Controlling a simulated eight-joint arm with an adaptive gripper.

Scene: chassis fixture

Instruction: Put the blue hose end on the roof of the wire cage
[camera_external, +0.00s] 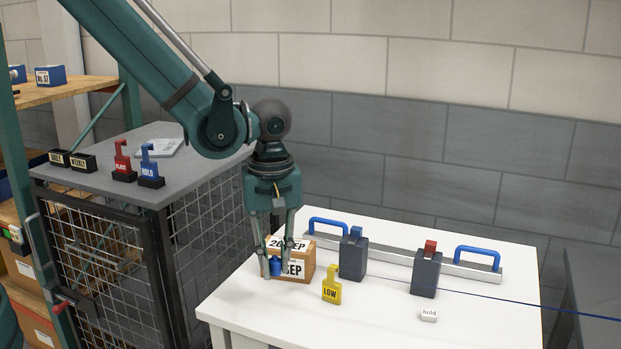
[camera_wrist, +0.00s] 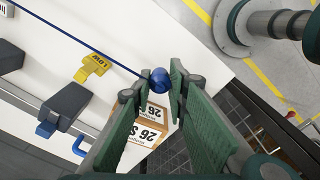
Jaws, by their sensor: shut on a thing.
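My gripper (camera_external: 277,258) is shut on the blue hose end (camera_external: 275,267), low over the left part of the white table, in front of a cardboard box. In the wrist view the hose end (camera_wrist: 160,78) is a round blue piece between the fingertips (camera_wrist: 160,88). Its blue hose (camera_wrist: 90,45) runs off to the upper left there, and to the right across the table in the external view. I cannot tell whether the hose end touches the table. The wire cage (camera_external: 110,265) stands left of the table, with a flat grey roof (camera_external: 192,172).
On the roof stand black, red and blue tagged blocks (camera_external: 122,160) and a pale flat item (camera_external: 158,148). The table holds the cardboard box (camera_external: 302,262), a yellow LOW tag (camera_external: 331,286), two dark blocks (camera_external: 426,275) and a blue-handled bar (camera_external: 390,258). The roof's right part is bare.

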